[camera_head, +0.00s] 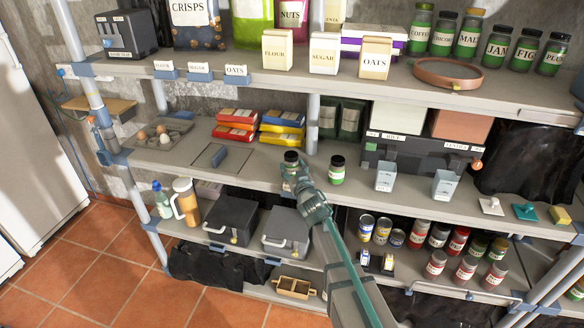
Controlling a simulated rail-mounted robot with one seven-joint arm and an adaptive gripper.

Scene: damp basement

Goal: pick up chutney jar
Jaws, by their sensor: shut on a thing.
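My gripper (294,177) reaches up from below onto the middle shelf and is shut on a small jar (291,158) with a dark lid. The jar stands upright at the front of the shelf; its lid shows, and its lower part is mostly hidden by the gripper. I cannot tell whether its base touches the shelf. A second small green jar (338,172) with a dark lid and pale label stands just to the right, apart from the gripper. The labels on both jars are too small to read, so I cannot tell by label which is the chutney.
On the middle shelf (255,170) are red and yellow packets (282,128) behind, an egg tray (163,131) to the left, and two pale blue-grey containers (386,177) to the right. The upper shelf (330,83) overhangs the back. Dark boxes (231,221) and tins stand below.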

